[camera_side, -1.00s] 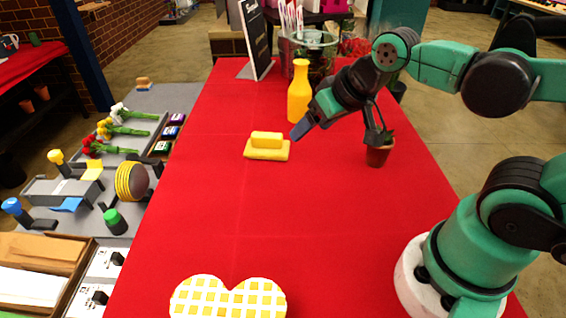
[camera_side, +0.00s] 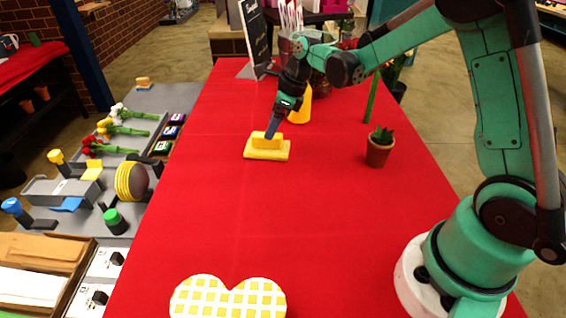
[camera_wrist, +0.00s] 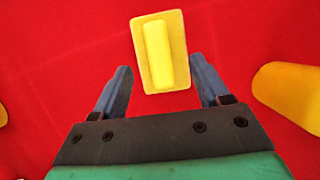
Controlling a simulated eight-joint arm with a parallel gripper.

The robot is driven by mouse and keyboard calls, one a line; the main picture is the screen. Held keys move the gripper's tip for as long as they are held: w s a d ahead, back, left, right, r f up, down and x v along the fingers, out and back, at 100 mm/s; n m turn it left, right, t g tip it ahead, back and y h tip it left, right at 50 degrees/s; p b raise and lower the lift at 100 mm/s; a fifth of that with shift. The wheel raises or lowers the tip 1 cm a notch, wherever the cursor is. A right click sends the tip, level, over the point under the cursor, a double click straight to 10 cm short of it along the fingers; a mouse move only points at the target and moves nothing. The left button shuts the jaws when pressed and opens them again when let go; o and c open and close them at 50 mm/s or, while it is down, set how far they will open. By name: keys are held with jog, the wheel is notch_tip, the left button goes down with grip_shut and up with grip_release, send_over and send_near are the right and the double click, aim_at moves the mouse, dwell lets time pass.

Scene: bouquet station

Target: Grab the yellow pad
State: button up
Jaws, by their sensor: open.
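The yellow pad (camera_side: 267,153) is a flat block with a raised bar handle on top, lying on the red table. In the wrist view the pad (camera_wrist: 143,80) is upright in the picture, its handle running nearly lengthwise between the fingers. My gripper (camera_side: 272,133) points down at the pad's handle from above, its tip overlapping the handle in the side view. In the wrist view my gripper (camera_wrist: 162,82) is open, one finger on each side of the pad's near end, with room on both sides. Whether a finger touches the pad I cannot tell.
A yellow bottle (camera_side: 301,108) stands just behind and right of my gripper, and shows in the wrist view (camera_wrist: 288,90) near the right finger. A potted plant (camera_side: 379,150) stands to the right. A yellow checked heart (camera_side: 228,298) lies at the front. The red table (camera_side: 250,215) between is clear.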

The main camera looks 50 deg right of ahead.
aim_at(267, 143)
jog(key=shift+x, duration=2.15)
jog(key=shift+c, duration=0.2)
grip_shut()
